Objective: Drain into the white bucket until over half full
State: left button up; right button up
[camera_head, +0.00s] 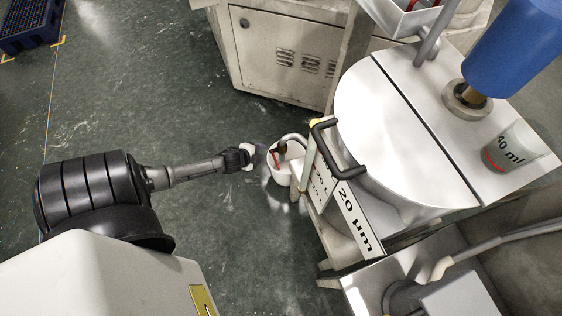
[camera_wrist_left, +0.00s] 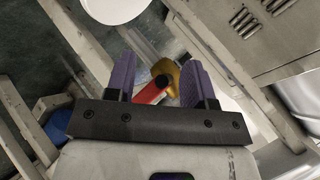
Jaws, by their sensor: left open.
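The white bucket (camera_head: 281,177) stands beside the machine, under a bent metal pipe (camera_head: 293,138). A red lever with a black end (camera_head: 275,160) shows over the bucket's opening in the head view. My left gripper (camera_head: 258,157) is open just to the left of the bucket and lever. In the left wrist view, its purple fingers (camera_wrist_left: 160,80) stand apart. The red lever (camera_wrist_left: 150,92) and a yellow brass valve body (camera_wrist_left: 173,74) show in the gap between them; contact cannot be told. The liquid level inside the bucket cannot be made out. My right gripper is not in view.
The machine's large round drum (camera_head: 385,115) has a black handle (camera_head: 322,135) and a "20 µm" plate (camera_head: 357,218). A grey vented cabinet (camera_head: 285,50) stands behind. A "40 ml" cup (camera_head: 512,148) stands on top. Green floor (camera_head: 150,90) is clear around my left arm.

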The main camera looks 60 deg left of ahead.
pick_arm(q)
jog(key=s+a+f+m+t+h+b, duration=0.1)
jog(key=a+f+m+t+h+b, duration=0.2)
jog(key=f+m, duration=0.2)
jog(key=m+t+h, duration=0.3)
jog(key=m+h, duration=0.6)
send_near(275, 160)
jog(key=f+b+x, duration=0.1)
jog(key=b+x, duration=0.3)
jog(key=x, duration=0.8)
jog(key=shift+d, duration=0.4)
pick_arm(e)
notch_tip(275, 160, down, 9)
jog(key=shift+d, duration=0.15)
pick_arm(q)
jog(key=shift+c, duration=0.4)
grip_shut()
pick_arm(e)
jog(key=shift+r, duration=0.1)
